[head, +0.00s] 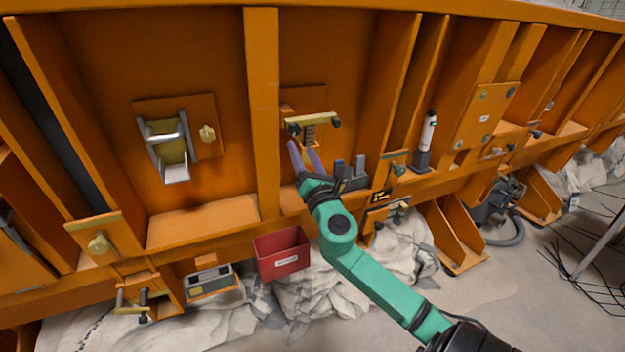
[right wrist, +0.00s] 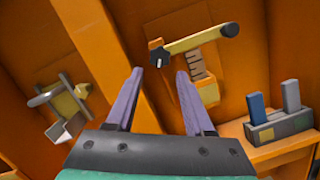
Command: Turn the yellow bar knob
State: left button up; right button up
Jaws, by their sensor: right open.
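A yellow bar (head: 312,121) with a dark hub at its left end is mounted on an orange plate on the upright panel, above a ribbed block. It also shows in the right wrist view (right wrist: 203,40), slanting up to the right from its dark hub. My right gripper (head: 302,146) is open, with its two purple fingers pointing up toward the bar from just below. In the right wrist view, the fingertips (right wrist: 159,72) are below the hub, with nothing between them. Contact is not visible. A smaller yellow knob (head: 207,133) is on the plate to the left. My left gripper is out of view.
An orange upright rib (head: 262,100) stands left of the bar. A grey block with two upright pegs (right wrist: 280,125) sits on the ledge to the right. A red bin (head: 281,253) hangs below. A silver-framed flap (head: 169,145) is at left.

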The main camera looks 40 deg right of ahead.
jog(key=b+v, duration=0.1)
jog(key=v, duration=0.7)
jog(key=shift+b, duration=0.4)
jog(key=shift+f, duration=0.1)
